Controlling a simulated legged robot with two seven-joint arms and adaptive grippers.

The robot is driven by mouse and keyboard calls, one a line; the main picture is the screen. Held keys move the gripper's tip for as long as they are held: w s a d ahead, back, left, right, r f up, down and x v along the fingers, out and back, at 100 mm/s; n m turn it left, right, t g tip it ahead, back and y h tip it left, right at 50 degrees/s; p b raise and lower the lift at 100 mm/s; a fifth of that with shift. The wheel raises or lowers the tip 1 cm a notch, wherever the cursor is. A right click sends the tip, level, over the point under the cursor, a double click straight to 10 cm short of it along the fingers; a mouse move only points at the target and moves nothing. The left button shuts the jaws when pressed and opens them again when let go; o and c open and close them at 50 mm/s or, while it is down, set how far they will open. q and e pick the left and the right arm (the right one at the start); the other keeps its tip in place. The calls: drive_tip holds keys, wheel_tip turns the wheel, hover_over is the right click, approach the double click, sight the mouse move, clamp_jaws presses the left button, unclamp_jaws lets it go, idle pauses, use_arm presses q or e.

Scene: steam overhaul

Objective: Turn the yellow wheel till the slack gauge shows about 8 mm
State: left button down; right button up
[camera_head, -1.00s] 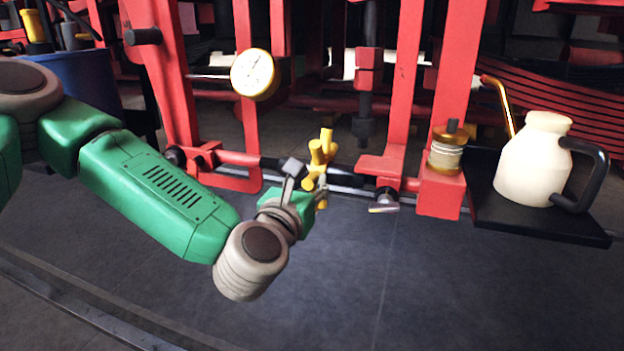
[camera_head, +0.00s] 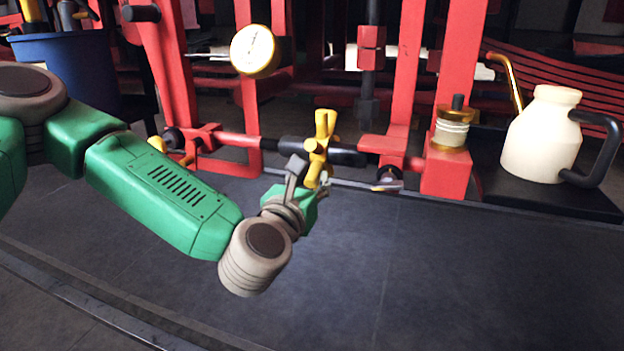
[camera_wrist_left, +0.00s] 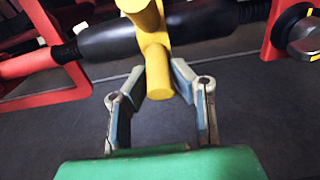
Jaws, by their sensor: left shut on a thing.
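The yellow wheel (camera_head: 322,140) has thick stub spokes and sits on a dark horizontal rod between red frame posts. My left gripper (camera_head: 314,182) reaches it from below. In the left wrist view, the fingers of my left gripper (camera_wrist_left: 159,82) are closed around the end of one yellow spoke (camera_wrist_left: 156,50). A round white dial with a brass rim (camera_head: 254,50), apparently the slack gauge, is mounted on the red frame above and left of the wheel. Its scale is too small to read. My right gripper is not in view.
A cream oil can (camera_head: 542,140) with a brass spout stands on a dark shelf (camera_head: 590,206) at the right. A brass-and-glass cup (camera_head: 450,130) is on the red frame beside it. A blue bin (camera_head: 65,75) is at the back left. The grey floor in front is clear.

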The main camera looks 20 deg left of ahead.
sight(318, 186)
use_arm(q)
drive_tip(key=shift+f, duration=0.25)
drive_tip(key=shift+w+f+b, duration=0.6)
drive_tip(key=shift+f+b, duration=0.15)
drive_tip(key=shift+w+f, duration=0.1)
drive_tip(key=shift+w+f+b, duration=0.3)
drive_tip(key=shift+f+b, duration=0.15)
drive_tip(key=shift+b, duration=0.1)
drive_tip(key=c, duration=1.4)
unclamp_jaws()
drive_tip(key=shift+o, duration=0.2)
